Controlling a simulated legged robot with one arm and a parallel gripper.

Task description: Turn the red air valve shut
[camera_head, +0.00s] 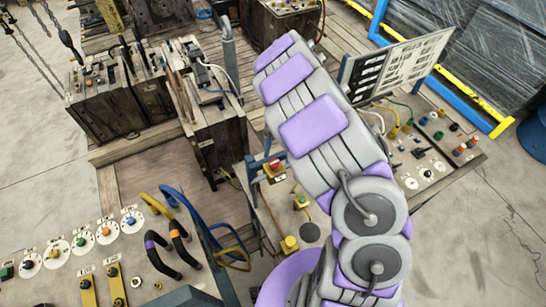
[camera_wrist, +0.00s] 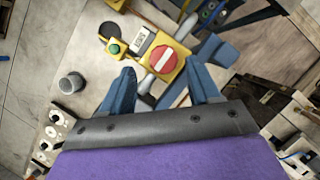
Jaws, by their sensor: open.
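In the wrist view, a red round knob with a white bar across it (camera_wrist: 166,61) sits on a yellow housing (camera_wrist: 183,73). My gripper (camera_wrist: 161,72) is open and empty. Its two blue-grey fingers stand to the left and right of the housing's near side, with the red knob showing between and just beyond the tips. I cannot tell whether either finger touches it. In the head view, a small red knob on a yellow box (camera_head: 274,166) shows left of my arm; I cannot tell if it is the same one.
A green button on a yellow box (camera_wrist: 114,47) and a grey cylinder (camera_wrist: 71,83) stand left of the red knob. In the head view, a panel with levers and dials (camera_head: 105,228) lies lower left, and a white lettered board (camera_head: 403,62) stands right of my arm.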

